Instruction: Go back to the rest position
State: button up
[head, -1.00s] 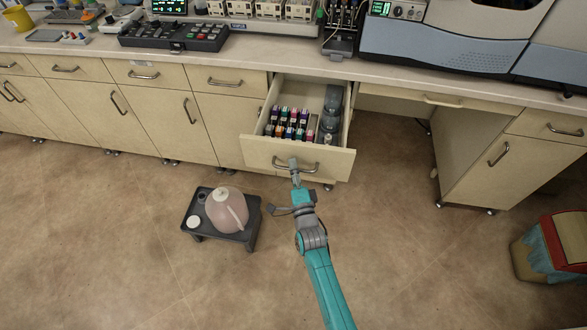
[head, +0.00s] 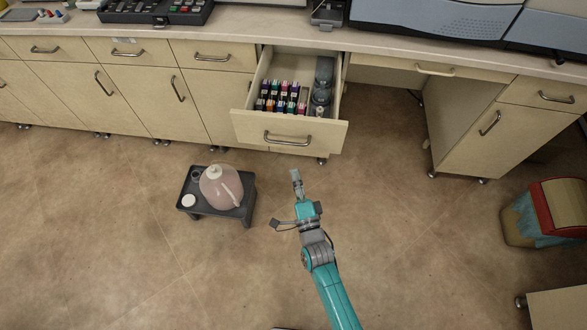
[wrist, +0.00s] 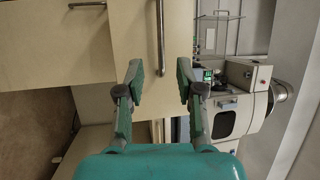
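My gripper (head: 296,176) is in the head view, in front of and below the open drawer, apart from its handle. In the wrist view my gripper (wrist: 160,82) has its two fingers spread with nothing between them. The pulled-out drawer (head: 289,133) holds several small bottles with coloured caps (head: 284,97) and larger grey containers at its right side. Its metal handle (head: 288,140) is free. In the wrist view a handle (wrist: 160,38) on a pale front shows beyond the fingertips.
A low black stool (head: 219,208) with a pinkish jug (head: 221,186) stands left of my arm. A red-topped bin (head: 550,211) is at the right. Cabinets (head: 130,90) and a counter with instruments line the back. Floor between stool and bin is mostly clear.

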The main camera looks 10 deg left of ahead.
jog(key=shift+s, duration=0.1)
dwell(0.5)
jog(key=s+d+n+g+h, duration=0.1)
jog(key=s+d+n+h, duration=0.15)
jog(key=s+d, duration=0.65)
jog(key=s+d+n+h, duration=0.1)
jog(key=s+d+n, duration=0.4)
jog(key=s, duration=0.6)
jog(key=s+d+r+n+g+h, duration=0.1)
jog(key=s+d+r+n+h, duration=0.1)
jog(key=s+d+r, duration=0.2)
jog(key=s+d+r+n+g+h, duration=0.1)
jog(key=s+d+r+n, duration=0.2)
jog(key=s+r, duration=0.6)
jog(key=s+d, duration=0.1)
jog(key=s, duration=0.5)
jog(key=shift+d+r+g+h, duration=0.15)
jog(key=shift+r+g+h, duration=0.2)
jog(key=shift+g, duration=0.05)
